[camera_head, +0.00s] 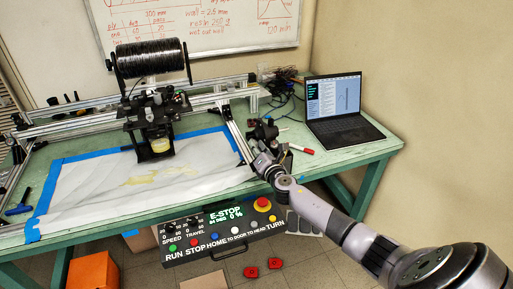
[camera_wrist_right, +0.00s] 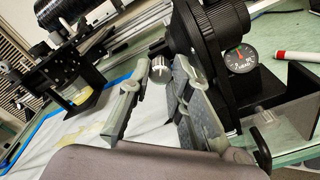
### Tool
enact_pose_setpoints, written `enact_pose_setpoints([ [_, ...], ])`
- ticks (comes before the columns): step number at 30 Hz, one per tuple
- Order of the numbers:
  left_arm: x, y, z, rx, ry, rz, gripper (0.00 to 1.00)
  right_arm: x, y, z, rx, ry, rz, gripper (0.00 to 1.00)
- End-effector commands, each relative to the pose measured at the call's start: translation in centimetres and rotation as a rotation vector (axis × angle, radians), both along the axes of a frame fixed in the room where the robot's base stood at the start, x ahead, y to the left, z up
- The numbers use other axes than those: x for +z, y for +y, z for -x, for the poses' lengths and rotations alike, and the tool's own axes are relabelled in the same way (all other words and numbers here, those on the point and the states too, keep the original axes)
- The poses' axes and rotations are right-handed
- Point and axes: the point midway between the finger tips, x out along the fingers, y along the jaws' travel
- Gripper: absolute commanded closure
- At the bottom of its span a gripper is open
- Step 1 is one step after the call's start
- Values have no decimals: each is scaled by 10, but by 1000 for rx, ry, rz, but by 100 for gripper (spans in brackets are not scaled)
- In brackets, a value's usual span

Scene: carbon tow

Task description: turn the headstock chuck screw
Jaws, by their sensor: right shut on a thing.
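The headstock (camera_wrist_right: 235,25) is a black round body with a ribbed rim at the right end of the frame. It also shows in the head view (camera_head: 265,130), partly hidden by my right arm. The chuck screw (camera_wrist_right: 159,74) has a small silvery knurled head beside the chuck. My right gripper (camera_wrist_right: 160,95) is at the headstock, with one finger on each side of the screw head, and is shut on it. In the head view the right gripper (camera_head: 255,148) is small and its fingertips are hard to make out. My left gripper is not in view.
A gauge (camera_wrist_right: 240,58) sits on the headstock. A red marker (camera_head: 301,150) and a laptop (camera_head: 339,112) lie to the right. A black tow spool (camera_head: 152,58) stands over the carriage on the left. A control panel (camera_head: 222,230) hangs at the table's front.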

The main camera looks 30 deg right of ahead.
Motion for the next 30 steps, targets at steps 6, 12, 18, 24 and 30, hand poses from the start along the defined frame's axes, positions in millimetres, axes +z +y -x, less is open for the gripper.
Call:
enact_pose_setpoints([
  [6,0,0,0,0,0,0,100,-4,1,1,3,6,-3,80],
  [12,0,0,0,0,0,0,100,-2,1,1,2,3,-2,72],
  [18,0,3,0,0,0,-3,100,-1,0,1,1,2,-1,72],
  [24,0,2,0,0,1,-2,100,-1,3,14,1,2,0,72],
  [30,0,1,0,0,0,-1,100,0,11,49,3,4,-1,72],
])
